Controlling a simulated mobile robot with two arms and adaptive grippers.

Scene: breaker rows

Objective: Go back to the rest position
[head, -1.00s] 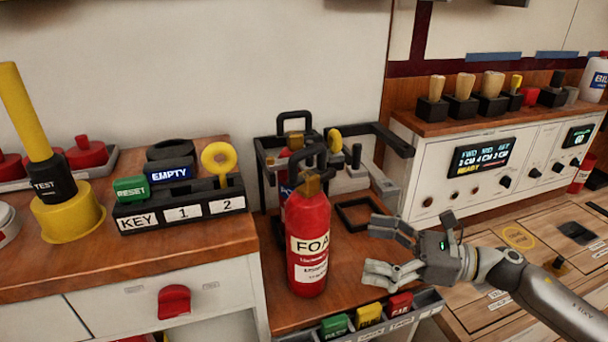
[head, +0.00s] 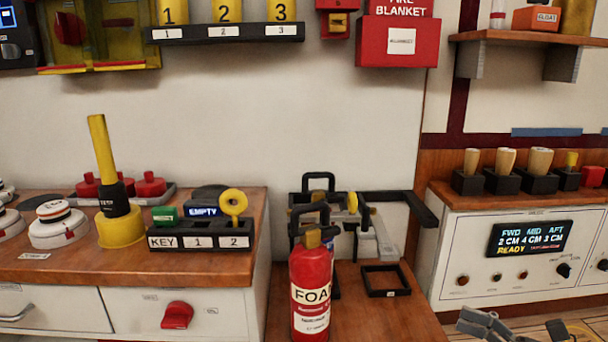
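My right gripper (head: 484,324) shows only in part at the bottom edge of the head view, right of the red foam extinguisher (head: 311,290). Its fingers are cut off by the frame, so I cannot tell whether it is open or shut. It is apart from the extinguisher, which stands upright on the lower wooden surface. My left gripper is not in view.
A wooden counter (head: 50,262) at left holds a key rack (head: 200,242) and a yellow test tool (head: 120,226). A black extinguisher stand (head: 400,205) is behind the extinguisher. A control panel (head: 450,262) is at right. A red fire blanket box (head: 398,45) hangs on the wall.

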